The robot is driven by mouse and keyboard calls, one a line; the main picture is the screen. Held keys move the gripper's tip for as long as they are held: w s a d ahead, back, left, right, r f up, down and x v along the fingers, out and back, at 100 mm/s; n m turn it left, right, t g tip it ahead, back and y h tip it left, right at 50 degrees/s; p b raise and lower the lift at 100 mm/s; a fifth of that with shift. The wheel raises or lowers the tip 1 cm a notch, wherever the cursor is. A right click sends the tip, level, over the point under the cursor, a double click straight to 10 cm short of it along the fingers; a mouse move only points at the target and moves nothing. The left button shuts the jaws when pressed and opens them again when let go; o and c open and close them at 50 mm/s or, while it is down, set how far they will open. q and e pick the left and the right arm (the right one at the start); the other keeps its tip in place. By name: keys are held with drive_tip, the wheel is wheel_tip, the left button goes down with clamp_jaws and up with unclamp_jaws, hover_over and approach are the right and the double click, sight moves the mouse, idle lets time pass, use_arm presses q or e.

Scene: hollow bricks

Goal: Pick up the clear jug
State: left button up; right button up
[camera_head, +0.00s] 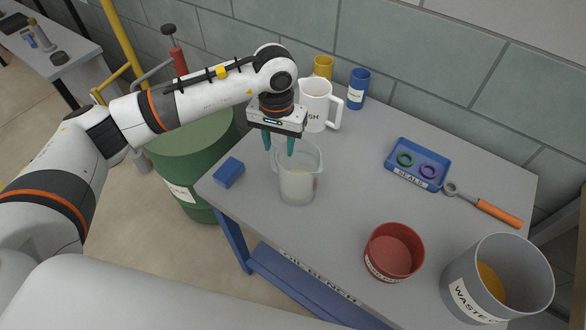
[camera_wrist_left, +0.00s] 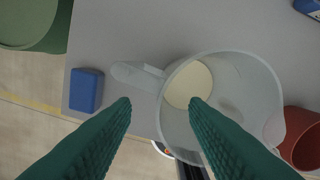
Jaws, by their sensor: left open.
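The clear jug (camera_head: 297,186) stands upright on the grey bench near its left front edge, with pale contents low inside. In the left wrist view the clear jug (camera_wrist_left: 236,84) is seen from above, with its handle (camera_wrist_left: 137,76) pointing left. My left gripper (camera_head: 279,149) is open and empty, above the jug's upper left side. In the left wrist view its green fingers (camera_wrist_left: 160,102) are spread, and the right finger overlaps the jug in the picture. I cannot tell whether it touches. My right gripper is not in view.
A blue block (camera_head: 229,172) lies left of the jug. A white mug (camera_head: 316,106), yellow cup (camera_head: 323,67) and blue cup (camera_head: 359,88) stand behind. A red bowl (camera_head: 393,250) and grey waste bin (camera_head: 497,280) are at front right. The middle is clear.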

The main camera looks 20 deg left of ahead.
sight(281, 160)
use_arm(q)
drive_tip(key=shift+f, duration=0.35)
wheel_tip(281, 160, down, 5)
drive_tip(key=shift+r+p, duration=0.15)
drive_tip(key=shift+p, duration=0.4)
drive_tip(key=shift+w+f, duration=0.1)
drive_tip(key=shift+f, duration=0.45)
clamp_jaws()
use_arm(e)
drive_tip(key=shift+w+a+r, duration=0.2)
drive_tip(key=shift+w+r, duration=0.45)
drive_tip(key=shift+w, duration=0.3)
